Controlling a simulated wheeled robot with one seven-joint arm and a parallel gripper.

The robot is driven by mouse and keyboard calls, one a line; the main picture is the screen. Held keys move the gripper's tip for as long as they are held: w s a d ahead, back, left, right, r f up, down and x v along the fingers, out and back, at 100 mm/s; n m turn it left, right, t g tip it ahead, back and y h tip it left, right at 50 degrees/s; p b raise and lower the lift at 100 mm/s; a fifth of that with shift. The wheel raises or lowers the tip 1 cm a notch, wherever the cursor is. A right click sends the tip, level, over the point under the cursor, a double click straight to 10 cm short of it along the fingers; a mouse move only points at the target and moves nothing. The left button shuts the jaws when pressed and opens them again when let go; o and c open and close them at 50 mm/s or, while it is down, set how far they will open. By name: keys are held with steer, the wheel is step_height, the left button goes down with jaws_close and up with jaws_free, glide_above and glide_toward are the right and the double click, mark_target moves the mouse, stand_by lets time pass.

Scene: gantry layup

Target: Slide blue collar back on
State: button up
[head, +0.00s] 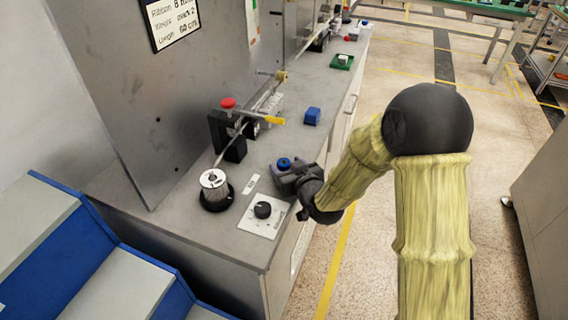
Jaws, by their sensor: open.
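The blue collar (284,163) is a small dark-blue ring on the grey bench. My gripper (285,177) is low over the bench's front edge, right beside the collar and partly hiding the bench around it. Its jaws are open; I cannot tell whether the collar lies between the fingers or just beyond them. A thin metal rod (228,145) slants from a silver spool (214,183) on a black base past a black block with a red knob (228,103). A yellow piece (274,120) is near the rod's far side.
A dial plate (263,211) lies near the bench's front corner. A blue block (312,116) and a green tray (342,62) stand farther along the bench (207,236). A grey panel rises behind it. Blue-edged steps (120,285) stand at left. The aisle floor at right is open.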

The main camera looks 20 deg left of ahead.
steer(key=shift+w+a, duration=0.15)
steer(key=shift+c, duration=0.2)
steer(key=c, duration=1)
steer(key=shift+c, duration=0.2)
step_height(320, 180, up, 10)
steer(key=p, duration=0.1)
stand_by(0.4)
